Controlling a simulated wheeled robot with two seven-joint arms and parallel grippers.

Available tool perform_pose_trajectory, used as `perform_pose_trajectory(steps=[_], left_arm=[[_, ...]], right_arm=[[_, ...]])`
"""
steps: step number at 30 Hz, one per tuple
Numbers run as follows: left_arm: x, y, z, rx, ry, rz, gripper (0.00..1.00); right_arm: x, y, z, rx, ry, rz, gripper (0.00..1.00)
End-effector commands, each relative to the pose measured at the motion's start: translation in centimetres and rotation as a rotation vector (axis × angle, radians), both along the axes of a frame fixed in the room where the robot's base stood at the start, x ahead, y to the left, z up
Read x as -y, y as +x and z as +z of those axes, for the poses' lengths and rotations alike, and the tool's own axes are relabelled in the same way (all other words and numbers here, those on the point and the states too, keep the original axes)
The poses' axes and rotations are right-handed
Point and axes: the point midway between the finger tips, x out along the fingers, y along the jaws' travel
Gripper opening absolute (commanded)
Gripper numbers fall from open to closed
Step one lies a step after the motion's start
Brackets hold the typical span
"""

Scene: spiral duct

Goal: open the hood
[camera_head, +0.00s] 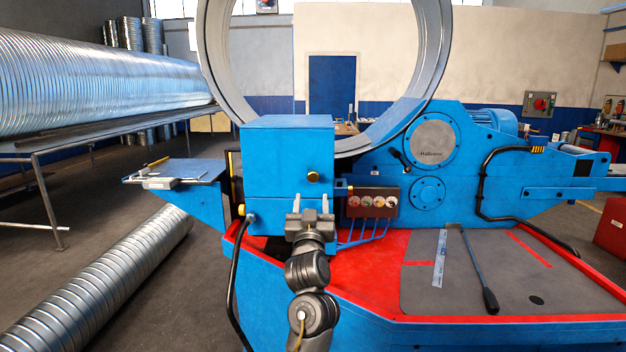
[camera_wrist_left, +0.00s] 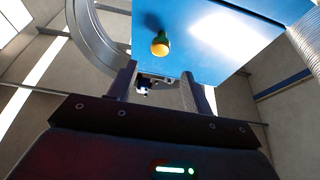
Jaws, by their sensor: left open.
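The hood (camera_head: 285,150) is a blue metal box with a flat top on the machine, and it looks shut. A small yellow-gold knob (camera_head: 313,176) sits low on its front face, toward the right. My left gripper (camera_head: 311,204) is open and empty in front of the box, a little below the knob. In the left wrist view the knob (camera_wrist_left: 160,44) shows above and between the two spread fingers (camera_wrist_left: 160,85), apart from them, against the blue hood face (camera_wrist_left: 215,40). My right gripper is not in view.
A large metal ring (camera_head: 212,60) stands behind the hood. A panel of several buttons (camera_head: 372,202) is right of the gripper. A black hose (camera_head: 235,275) runs down at left. A grey plate with a lever (camera_head: 478,265) lies on the red deck.

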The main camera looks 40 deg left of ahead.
Motion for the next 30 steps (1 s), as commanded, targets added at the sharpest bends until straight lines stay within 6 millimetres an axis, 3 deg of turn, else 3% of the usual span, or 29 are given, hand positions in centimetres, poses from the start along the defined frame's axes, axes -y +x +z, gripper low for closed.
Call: perform_pose_trajectory(steps=[5, 12, 21, 30], left_arm=[[-0.4, 0.4, 0.4, 0.001, 0.001, 0.002, 0.5], [-2.6, 3.3, 2.0, -0.002, 0.002, 0.001, 0.5], [-5.3, 6.9, 3.8, -0.001, 0.001, -0.001, 0.5], [-6.1, 7.9, 4.1, -0.001, 0.001, -0.001, 0.5]], right_arm=[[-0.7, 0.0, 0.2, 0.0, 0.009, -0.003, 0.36], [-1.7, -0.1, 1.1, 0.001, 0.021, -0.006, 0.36], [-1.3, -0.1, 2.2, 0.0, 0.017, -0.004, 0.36], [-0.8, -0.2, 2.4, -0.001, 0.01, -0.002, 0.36]])
